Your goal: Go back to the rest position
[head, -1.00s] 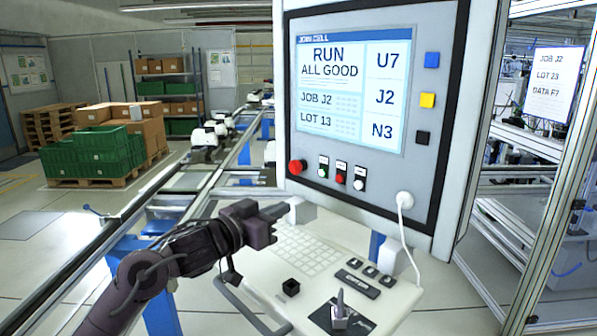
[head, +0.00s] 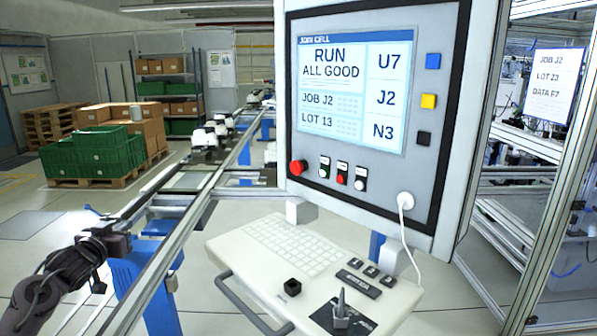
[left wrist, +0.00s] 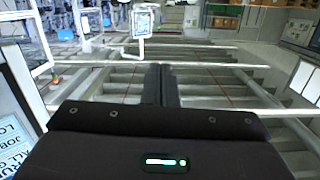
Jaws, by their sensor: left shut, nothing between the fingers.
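My left gripper (head: 112,232) is at the lower left of the head view, in front of the conveyor rail and left of the control panel. It is shut and empty. In the left wrist view its two dark fingers (left wrist: 161,85) lie side by side, with the conveyor rails beyond them. My right gripper does not show in either view.
The control panel (head: 375,165) shows "RUN ALL GOOD". A keyboard shelf (head: 225,250) with a joystick (head: 341,302) juts out below it. The conveyor (head: 190,225) runs back on the left. Green crates (head: 95,155) and cartons stand on a pallet at the far left.

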